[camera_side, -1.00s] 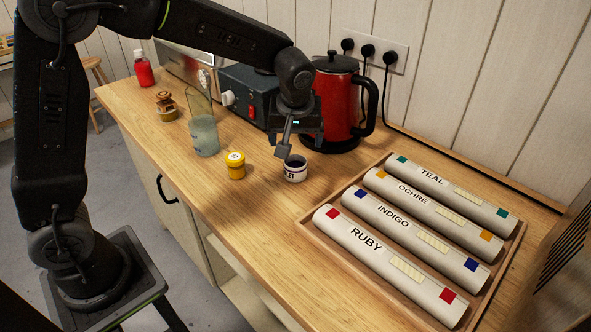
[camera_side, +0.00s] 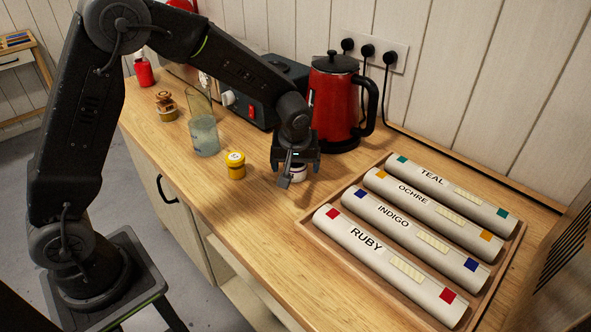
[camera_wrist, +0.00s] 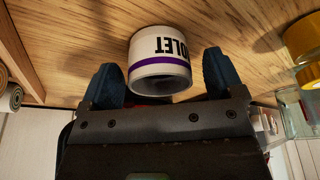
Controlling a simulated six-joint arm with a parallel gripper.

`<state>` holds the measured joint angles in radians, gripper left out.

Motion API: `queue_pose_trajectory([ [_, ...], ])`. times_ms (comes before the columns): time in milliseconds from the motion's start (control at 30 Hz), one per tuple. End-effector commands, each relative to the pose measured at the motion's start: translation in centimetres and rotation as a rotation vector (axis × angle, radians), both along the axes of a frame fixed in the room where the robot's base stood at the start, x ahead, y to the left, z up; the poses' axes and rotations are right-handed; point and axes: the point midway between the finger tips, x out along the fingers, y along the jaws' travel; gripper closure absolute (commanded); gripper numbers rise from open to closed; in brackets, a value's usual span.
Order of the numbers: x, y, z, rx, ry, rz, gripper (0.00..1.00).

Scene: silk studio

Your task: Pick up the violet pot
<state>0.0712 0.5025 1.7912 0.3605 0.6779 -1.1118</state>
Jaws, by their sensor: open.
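The violet pot (camera_wrist: 158,60) is a small white pot with a violet band and dark lettering ending in "OLET". In the wrist view it stands on the wooden counter between the two fingers of my gripper (camera_wrist: 162,80), which are open with a gap on each side of it. In the side view, my gripper (camera_side: 291,176) is low over the counter and hides much of the pot (camera_side: 299,174); whether the fingers touch it cannot be told there.
A yellow pot (camera_side: 236,166) stands just left of my gripper, with a glass beaker (camera_side: 203,135) beyond it. A red kettle (camera_side: 335,100) stands behind. A wooden tray (camera_side: 310,228) of labelled rolls lies to the right. The counter in front (camera_side: 265,235) is clear.

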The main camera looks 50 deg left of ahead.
Motion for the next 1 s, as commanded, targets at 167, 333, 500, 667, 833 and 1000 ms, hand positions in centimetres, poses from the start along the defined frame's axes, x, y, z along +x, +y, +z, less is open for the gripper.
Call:
queue_pose_trajectory([
  [167, 0.0, 0.0, 0.1, 0.0, 0.0, 0.0, 0.26],
  [333, 0.0, 0.0, 0.1, 0.0, 0.0, 0.0, 0.42],
  [500, 0.0, 0.0, 0.1, 0.0, 0.0, 0.0, 0.59],
  [667, 0.0, 0.0, 0.1, -0.001, -0.001, 0.0, 0.67],
  [833, 0.0, 0.0, 0.2, 0.0, -0.001, 0.0, 0.67],
  [1000, 0.0, 0.0, 1.1, 0.0, -0.003, 0.0, 0.67],
])
